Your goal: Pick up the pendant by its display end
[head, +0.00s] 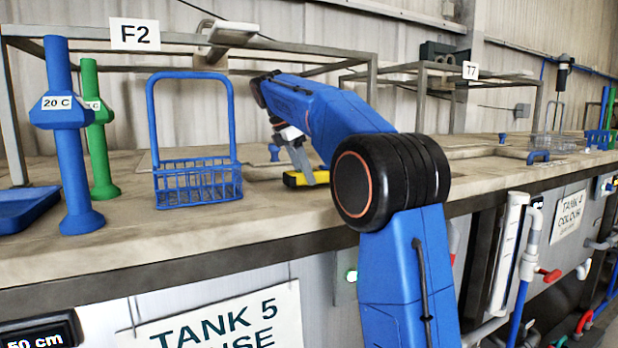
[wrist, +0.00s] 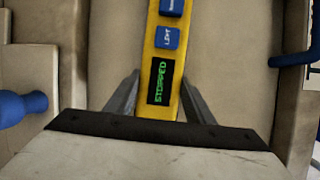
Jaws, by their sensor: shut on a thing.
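The pendant (wrist: 158,55) is a yellow bar with blue buttons and a dark display that reads STOPPED in green. In the wrist view its display end lies between the two fingers of my gripper (wrist: 158,100), which are shut on it. The lower edge of that end is hidden by my gripper's body. In the head view the yellow pendant (head: 295,180) is at the bench top beside the blue basket, under my gripper (head: 308,178). I cannot tell whether it touches the bench.
A blue wire basket (head: 198,187) stands left of the pendant. A blue post (head: 72,150) and a green post (head: 98,140) stand farther left. A metal frame (head: 270,42) runs above the bench (head: 260,215). A blue knob (wrist: 22,108) is at the wrist view's left.

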